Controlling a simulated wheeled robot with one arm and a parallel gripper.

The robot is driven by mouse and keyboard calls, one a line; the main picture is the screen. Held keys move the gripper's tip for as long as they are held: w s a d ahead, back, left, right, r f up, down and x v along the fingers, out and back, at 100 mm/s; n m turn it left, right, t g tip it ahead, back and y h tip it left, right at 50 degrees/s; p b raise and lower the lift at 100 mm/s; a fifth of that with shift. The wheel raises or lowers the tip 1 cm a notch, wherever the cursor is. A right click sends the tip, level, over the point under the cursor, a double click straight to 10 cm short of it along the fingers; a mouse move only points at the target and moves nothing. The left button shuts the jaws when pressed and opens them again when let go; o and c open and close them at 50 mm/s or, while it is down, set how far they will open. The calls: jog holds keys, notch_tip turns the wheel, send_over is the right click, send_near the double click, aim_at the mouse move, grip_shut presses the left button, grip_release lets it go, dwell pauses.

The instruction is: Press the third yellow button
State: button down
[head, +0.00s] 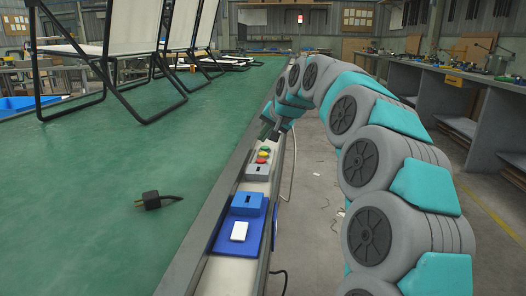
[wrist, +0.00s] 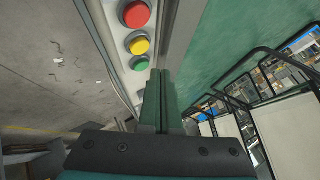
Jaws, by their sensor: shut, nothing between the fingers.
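A strip of round buttons shows in the wrist view: a red button (wrist: 135,14), a yellow button (wrist: 139,46) and a green button (wrist: 141,64). Only one yellow button is clear there. In the head view the small coloured buttons (head: 262,156) sit on the narrow rail beside the green table, too small to tell apart well. My gripper (wrist: 162,78) is shut and empty, its fingertips just beside the green button in the wrist view. In the head view my gripper (head: 270,128) is just beyond the buttons, above the rail; contact cannot be told.
The green table (head: 130,150) holds folding lounger frames (head: 130,60) and a black plug (head: 152,200). A blue holder (head: 240,228) with a white block sits on the rail nearer me. A grey workbench (head: 470,95) stands right; open floor lies between.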

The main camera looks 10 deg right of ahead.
aim_at(264, 156)
jog(key=shift+r+p, duration=0.65)
jog(key=shift+r, duration=0.9)
